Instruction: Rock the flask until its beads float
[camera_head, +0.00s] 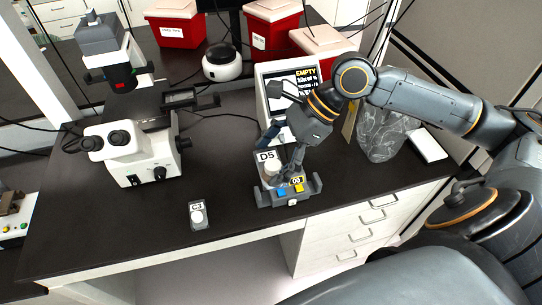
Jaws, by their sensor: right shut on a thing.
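A pale, partly see-through flask (270,170) is at the dark grey station (264,200) near the front of the bench. A plate marked D5 (265,156) stands behind it. My right gripper (291,168) reaches down from above and is shut on the flask, hiding part of it. The beads are too small to make out. The station has a blue and a yellow patch on its front. My left gripper is out of view.
A screen reading EMPTY (282,80) stands behind my right gripper. A microscope (128,145) stands to the left, and a small C3 station (198,214) at the front. A clear bag (382,130) lies right. Red bins (272,28) stand behind. Dark bench between C3 and the microscope is clear.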

